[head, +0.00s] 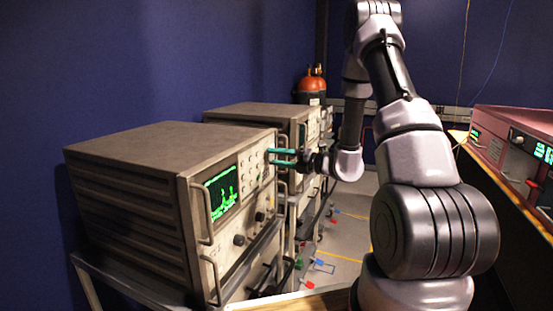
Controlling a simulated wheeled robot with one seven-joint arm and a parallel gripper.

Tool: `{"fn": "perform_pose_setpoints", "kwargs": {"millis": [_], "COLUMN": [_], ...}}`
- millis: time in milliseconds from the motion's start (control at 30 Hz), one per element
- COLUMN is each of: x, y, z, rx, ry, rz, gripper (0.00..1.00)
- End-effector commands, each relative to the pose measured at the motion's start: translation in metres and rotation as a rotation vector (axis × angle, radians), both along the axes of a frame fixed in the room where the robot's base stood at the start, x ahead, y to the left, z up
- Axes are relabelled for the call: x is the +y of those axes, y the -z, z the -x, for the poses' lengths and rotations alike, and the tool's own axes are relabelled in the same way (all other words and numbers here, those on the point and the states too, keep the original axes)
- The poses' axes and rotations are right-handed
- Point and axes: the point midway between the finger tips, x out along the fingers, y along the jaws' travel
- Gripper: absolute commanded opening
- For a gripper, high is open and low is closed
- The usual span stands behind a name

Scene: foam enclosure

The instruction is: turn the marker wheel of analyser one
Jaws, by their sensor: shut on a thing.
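The near analyser (130,185) is a beige box on a rack at left, its front facing right. Its green-trace screen (222,196) is lit, with small buttons beside it and dark knobs below. My gripper (270,156) has teal fingers and comes from the right to the upper right part of this front panel. The fingers are shut on the marker wheel, which is mostly hidden between the fingertips. I cannot read any label that shows which analyser is number one.
A second beige analyser (237,111) stands behind the near one. An orange-topped dark container (312,84) is at the back. A reddish instrument (510,140) with green displays sits at right. Handles (206,215) project from the near panel. Coloured bits lie on the grey floor (345,240).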

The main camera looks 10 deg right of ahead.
Motion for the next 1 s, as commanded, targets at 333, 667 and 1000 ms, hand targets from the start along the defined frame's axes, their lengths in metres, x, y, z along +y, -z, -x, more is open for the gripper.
{"fn": "perform_pose_setpoints", "kwargs": {"millis": [333, 667, 1000], "x": [-0.0008, -0.0010, -0.0008], "y": [-0.0003, -0.0004, -0.0003], "z": [-0.0004, -0.0005, -0.0004], "rx": [0.117, 0.140, 0.139], "ry": [0.003, 0.003, 0.003], "rz": [-0.085, -0.102, -0.101], "gripper": [0.00, 0.00, 0.79]}}
